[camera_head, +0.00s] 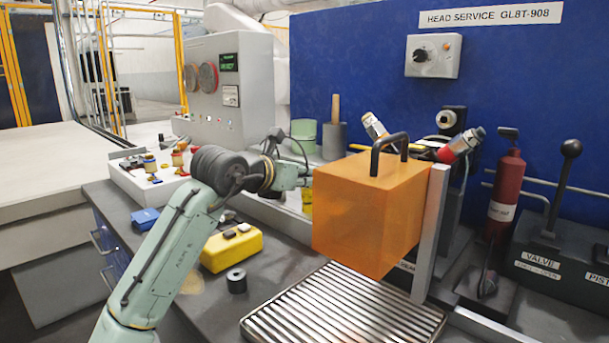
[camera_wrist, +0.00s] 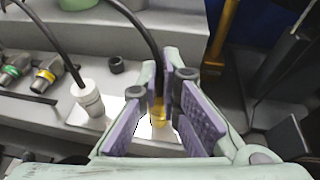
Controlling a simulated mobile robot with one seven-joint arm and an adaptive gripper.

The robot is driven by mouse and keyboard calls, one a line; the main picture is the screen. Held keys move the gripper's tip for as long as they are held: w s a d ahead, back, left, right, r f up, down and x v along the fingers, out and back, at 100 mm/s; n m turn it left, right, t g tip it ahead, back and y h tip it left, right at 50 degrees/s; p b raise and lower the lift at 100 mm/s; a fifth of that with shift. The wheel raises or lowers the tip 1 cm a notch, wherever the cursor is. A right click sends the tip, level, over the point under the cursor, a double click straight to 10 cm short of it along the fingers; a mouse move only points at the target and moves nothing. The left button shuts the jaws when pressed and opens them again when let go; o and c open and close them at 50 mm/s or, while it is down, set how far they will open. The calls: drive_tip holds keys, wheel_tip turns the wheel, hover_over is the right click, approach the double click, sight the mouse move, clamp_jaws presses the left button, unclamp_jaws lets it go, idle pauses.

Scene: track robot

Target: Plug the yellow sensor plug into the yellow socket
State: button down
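My gripper (camera_wrist: 160,88) has purple-padded fingers on both sides of a yellow plug (camera_wrist: 158,111) with a black cable running up from it. The fingers stand close beside the plug, and the pads cover part of it. I cannot tell whether they press on it. In the head view my gripper (camera_head: 303,177) is partly hidden behind the orange box, with a bit of yellow just below it. A yellow-ringed connector (camera_wrist: 46,75) lies at the left in the wrist view. I cannot make out the yellow socket for certain.
A white plug (camera_wrist: 88,98) with a black cable stands left of my gripper, near a dark ring (camera_wrist: 117,65). A green-ringed connector (camera_wrist: 13,71) is farther left. The orange box (camera_head: 370,210) hangs over a slatted grate (camera_head: 340,308). A yellow case (camera_head: 232,249) lies on the bench.

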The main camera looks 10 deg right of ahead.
drive_tip(key=shift+f, duration=0.4)
drive_tip(key=c, duration=1.7)
unclamp_jaws()
drive_tip(key=v, duration=1.2)
drive_tip(key=shift+r, duration=0.1)
